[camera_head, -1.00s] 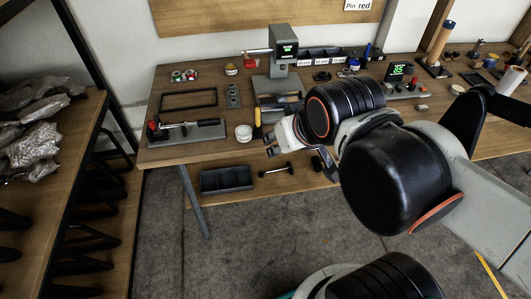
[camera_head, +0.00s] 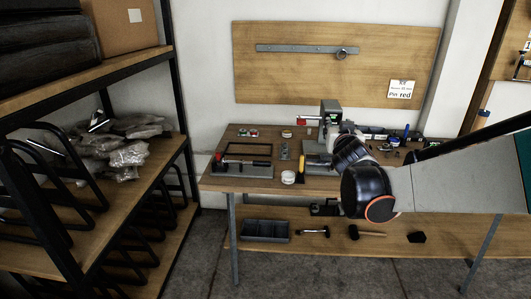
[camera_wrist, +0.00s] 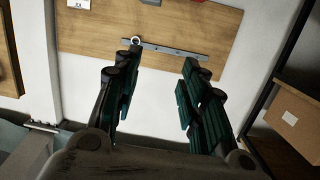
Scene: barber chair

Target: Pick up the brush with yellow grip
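The brush with yellow grip (camera_head: 302,167) shows small in the head view, near the front edge of the workbench (camera_head: 217,181), just right of a white round container. Its yellow grip is visible; its bristles are too small to make out. My gripper (camera_wrist: 157,72) is open in the wrist view, with its two dark green fingers wide apart and nothing between them. It faces the wooden wall board, which appears upside down there. In the head view my arm reaches in from the right over the bench, to the right of the brush. The fingers cannot be made out there.
A white round container (camera_head: 288,177) stands close left of the brush. A red-handled tool on a grey base (camera_head: 243,171) lies farther left. A grey device with a screen (camera_head: 330,112) stands behind. A shelf rack (camera_head: 184,150) stands at the left.

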